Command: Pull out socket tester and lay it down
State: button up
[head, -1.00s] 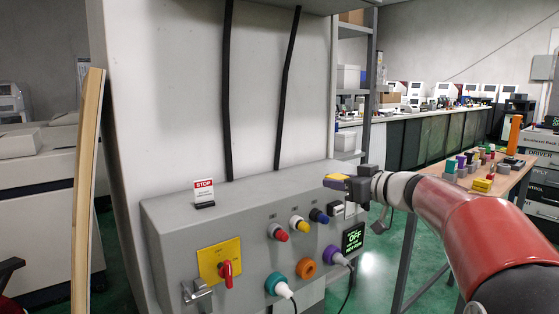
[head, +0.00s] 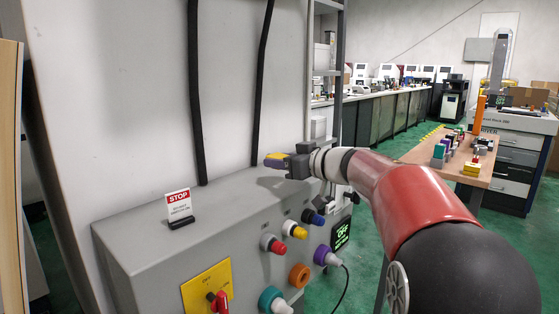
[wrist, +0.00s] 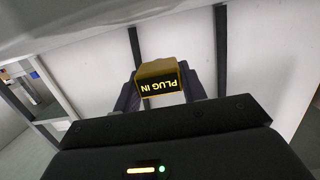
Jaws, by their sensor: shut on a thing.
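The socket tester is a small yellow block with a dark face (wrist: 158,82) reading "PLUG IN" in the wrist view. In the head view the yellow tester (head: 274,160) sticks out of my gripper (head: 290,163) on its left side. My gripper is shut on it and holds it above the top of the grey machine cabinet (head: 150,235). In the wrist view the two fingers (wrist: 160,95) stand on either side of the tester. The tester looks clear of the cabinet's sockets.
A STOP sign (head: 178,207) stands on the cabinet top. The cabinet front carries coloured plugs, a red switch on a yellow plate (head: 208,288) and a small display (head: 341,233). A wooden table (head: 420,155) with several coloured parts stands at the right.

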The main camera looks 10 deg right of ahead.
aim_at(282, 187)
jog(key=shift+f+b, duration=0.45)
jog(key=shift+f, duration=1.45)
jog(key=shift+f, duration=0.6)
jog(key=o, duration=1.2)
